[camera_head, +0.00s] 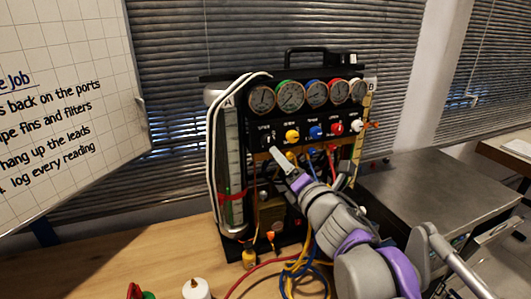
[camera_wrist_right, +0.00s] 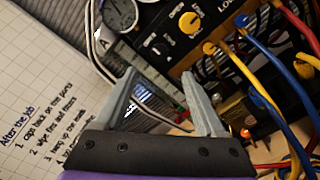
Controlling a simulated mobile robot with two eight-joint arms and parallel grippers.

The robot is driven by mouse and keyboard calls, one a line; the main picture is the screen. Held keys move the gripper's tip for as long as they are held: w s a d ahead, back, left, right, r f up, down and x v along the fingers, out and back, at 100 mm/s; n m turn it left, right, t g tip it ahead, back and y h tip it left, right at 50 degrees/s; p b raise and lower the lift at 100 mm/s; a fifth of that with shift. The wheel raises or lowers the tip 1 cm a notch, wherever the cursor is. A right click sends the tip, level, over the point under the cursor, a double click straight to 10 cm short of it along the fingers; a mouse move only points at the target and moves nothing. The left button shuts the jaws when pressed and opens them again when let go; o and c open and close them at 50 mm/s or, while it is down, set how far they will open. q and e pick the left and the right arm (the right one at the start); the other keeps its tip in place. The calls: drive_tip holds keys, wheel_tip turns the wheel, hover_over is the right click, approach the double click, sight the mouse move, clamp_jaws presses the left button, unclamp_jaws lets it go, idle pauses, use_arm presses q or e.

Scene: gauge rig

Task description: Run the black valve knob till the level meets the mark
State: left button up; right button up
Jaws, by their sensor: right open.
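The black valve knob (camera_head: 266,138) is at the left end of the knob row on the black gauge rig (camera_head: 285,118), under the gauges. My right gripper (camera_head: 277,158) is just below it in the head view, apart from it as far as I can tell. In the right wrist view the gripper (camera_wrist_right: 163,90) has its two fingers spread with nothing between them. The clear tube marked A (camera_head: 233,160) stands at the rig's left, with a red band (camera_head: 234,197) around its lower part. The liquid level is too small to read. My left gripper is not in view.
Yellow (camera_head: 292,136), blue (camera_head: 316,132) and red (camera_head: 336,128) knobs sit to the right of the black one. Coloured hoses (camera_head: 296,268) hang below onto the wooden table (camera_head: 185,240). A whiteboard (camera_head: 65,110) stands left; a grey metal cabinet (camera_head: 440,185) stands right.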

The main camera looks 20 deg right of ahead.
sight(268, 142)
drive_tip(key=shift+n, duration=0.6)
drive_tip(key=w+p, duration=0.1)
drive_tip(key=w, duration=1)
clamp_jaws()
